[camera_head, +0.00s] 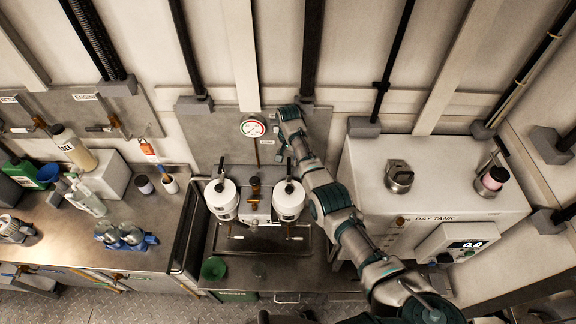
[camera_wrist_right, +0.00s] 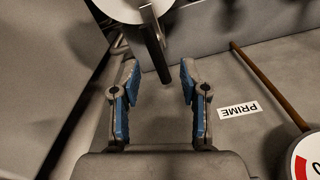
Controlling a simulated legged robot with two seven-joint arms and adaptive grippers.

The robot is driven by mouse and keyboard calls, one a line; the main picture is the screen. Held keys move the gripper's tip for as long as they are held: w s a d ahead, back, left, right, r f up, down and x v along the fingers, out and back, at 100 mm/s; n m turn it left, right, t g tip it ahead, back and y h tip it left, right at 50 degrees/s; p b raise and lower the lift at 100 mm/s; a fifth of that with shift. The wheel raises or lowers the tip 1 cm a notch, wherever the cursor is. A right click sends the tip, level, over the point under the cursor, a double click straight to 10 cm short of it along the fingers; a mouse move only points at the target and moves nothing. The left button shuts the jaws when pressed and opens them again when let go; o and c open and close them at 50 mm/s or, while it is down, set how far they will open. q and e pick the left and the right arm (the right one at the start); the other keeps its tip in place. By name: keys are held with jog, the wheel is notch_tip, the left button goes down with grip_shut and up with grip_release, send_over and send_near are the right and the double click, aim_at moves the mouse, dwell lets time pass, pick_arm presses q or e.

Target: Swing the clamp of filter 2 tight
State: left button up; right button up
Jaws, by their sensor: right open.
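Two white filter canisters stand side by side in a tray, one on the left (camera_head: 222,199) and one on the right (camera_head: 289,201). I cannot read a number on either. Each has a dark clamp handle on top. My right gripper (camera_wrist_right: 158,82) is open and empty, close to the right canister's back side; in the head view my arm partly hides it. In the right wrist view the dark clamp handle (camera_wrist_right: 156,60) points into the gap between the blue-padded fingertips, and neither finger visibly touches it. The white canister (camera_wrist_right: 120,8) is at the top edge. My left gripper is out of view.
A pressure gauge (camera_head: 252,127) is on the back panel; a PRIME label (camera_wrist_right: 238,109) is beside my gripper. The day tank (camera_head: 430,180) stands on the right, close to my arm. A bench (camera_head: 110,245) with bottles and glassware is on the left.

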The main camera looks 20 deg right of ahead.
aim_at(288, 164)
notch_tip(288, 164, up, 6)
jog(key=shift+r, duration=0.15)
dwell(0.6)
